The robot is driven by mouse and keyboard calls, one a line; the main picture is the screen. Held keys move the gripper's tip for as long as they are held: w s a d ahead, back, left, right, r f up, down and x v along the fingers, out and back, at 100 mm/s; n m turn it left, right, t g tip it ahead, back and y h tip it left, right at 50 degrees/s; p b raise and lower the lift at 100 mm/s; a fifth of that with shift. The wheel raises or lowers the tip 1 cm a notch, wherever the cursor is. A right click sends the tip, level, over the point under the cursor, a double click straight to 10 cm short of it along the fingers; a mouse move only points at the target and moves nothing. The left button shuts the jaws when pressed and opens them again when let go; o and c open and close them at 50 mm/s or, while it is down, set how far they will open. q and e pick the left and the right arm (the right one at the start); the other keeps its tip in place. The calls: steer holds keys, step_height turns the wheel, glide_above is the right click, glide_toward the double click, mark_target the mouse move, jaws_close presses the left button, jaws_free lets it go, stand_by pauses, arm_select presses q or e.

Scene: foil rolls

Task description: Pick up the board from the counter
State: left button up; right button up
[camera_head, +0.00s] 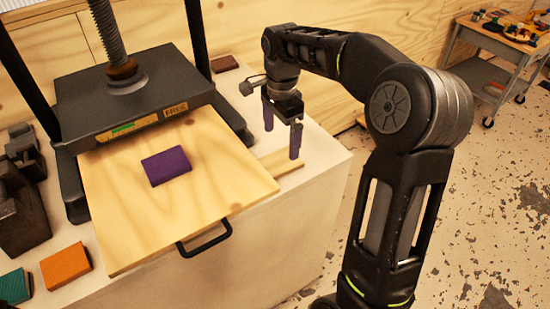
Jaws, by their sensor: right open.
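A light wooden board (283,165) lies flat on the white counter (325,157), just right of the press. Its left part is hidden behind the press's wooden tray, so I cannot see its full size. My right gripper (281,143) points down over the board, with its two purple-tipped fingers apart and nothing between them. The nearer fingertip is close to the board's right end; I cannot tell whether it touches. My left gripper is out of view.
A black screw press (140,95) stands on the counter. Its wooden tray (225,165) has a black handle (205,240) and carries a purple block (166,166). Orange (66,266) and teal (15,287) blocks lie at left. A cart (500,60) stands far right.

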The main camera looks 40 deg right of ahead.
mark_target(279, 162)
steer(key=shift+f, duration=1.3)
steer(key=shift+f, duration=0.1)
step_height(279, 162, down, 5)
steer(key=shift+w+a+f+p, duration=0.1)
steer(key=shift+w+p, duration=0.05)
steer(key=shift+p, duration=0.6)
steer(key=shift+c, duration=0.4)
steer(key=c, duration=1.4)
steer(key=shift+r, duration=0.25)
step_height(279, 162, up, 10)
steer(key=b, duration=0.1)
steer(key=shift+f, duration=0.15)
